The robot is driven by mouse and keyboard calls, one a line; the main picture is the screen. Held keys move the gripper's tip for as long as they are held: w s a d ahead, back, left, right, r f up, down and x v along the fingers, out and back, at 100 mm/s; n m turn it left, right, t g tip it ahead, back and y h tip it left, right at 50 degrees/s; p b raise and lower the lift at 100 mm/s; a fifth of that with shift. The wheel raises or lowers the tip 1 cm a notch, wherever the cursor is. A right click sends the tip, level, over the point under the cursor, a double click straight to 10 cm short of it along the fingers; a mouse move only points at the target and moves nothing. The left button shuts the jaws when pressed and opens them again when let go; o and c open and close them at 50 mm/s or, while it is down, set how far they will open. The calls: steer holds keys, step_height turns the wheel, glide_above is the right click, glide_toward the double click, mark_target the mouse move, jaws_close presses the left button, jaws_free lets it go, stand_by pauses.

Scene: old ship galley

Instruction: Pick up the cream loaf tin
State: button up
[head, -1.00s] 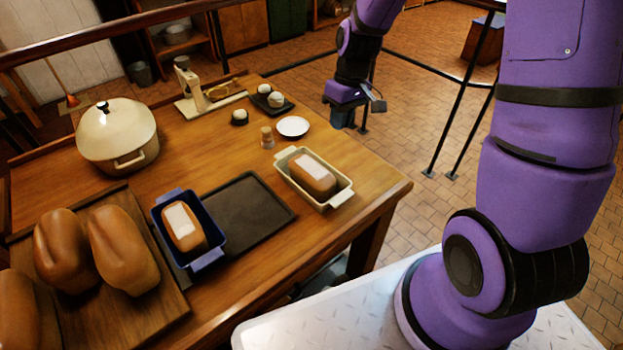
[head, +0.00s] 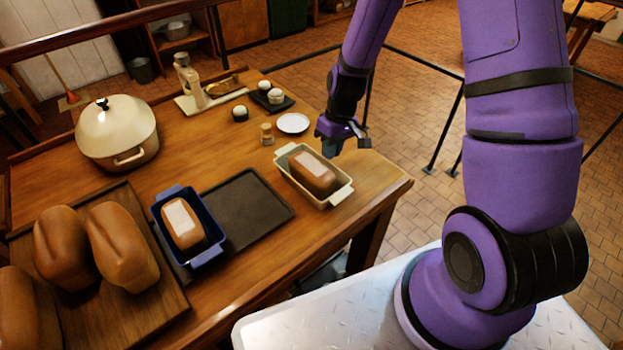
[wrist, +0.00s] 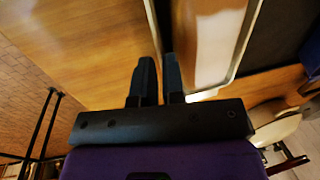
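The cream loaf tin (head: 335,198) stands upright near the table's right edge, with a brown loaf (head: 308,178) with a pale top patch inside it. My gripper (head: 328,149) is just beyond the tin's far side in the head view, above the table. In the wrist view my gripper (wrist: 159,62) has its two dark fingers apart with a narrow gap. I cannot tell whether the fingertips are at rim height; nothing is visibly held.
A dark tray (head: 250,208) lies left of the cream tin, with a blue loaf tin (head: 207,258) beside it. A white plate (head: 292,123) and a small corked jar (head: 267,134) stand behind. A big lidded pot (head: 118,140) and loaves on a board (head: 165,295) fill the left.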

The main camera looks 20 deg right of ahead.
steer(key=shift+a+f, duration=0.15)
steer(key=shift+f, duration=0.55)
steer(key=shift+a+f, duration=0.15)
steer(key=shift+f, duration=0.5)
jaws_close()
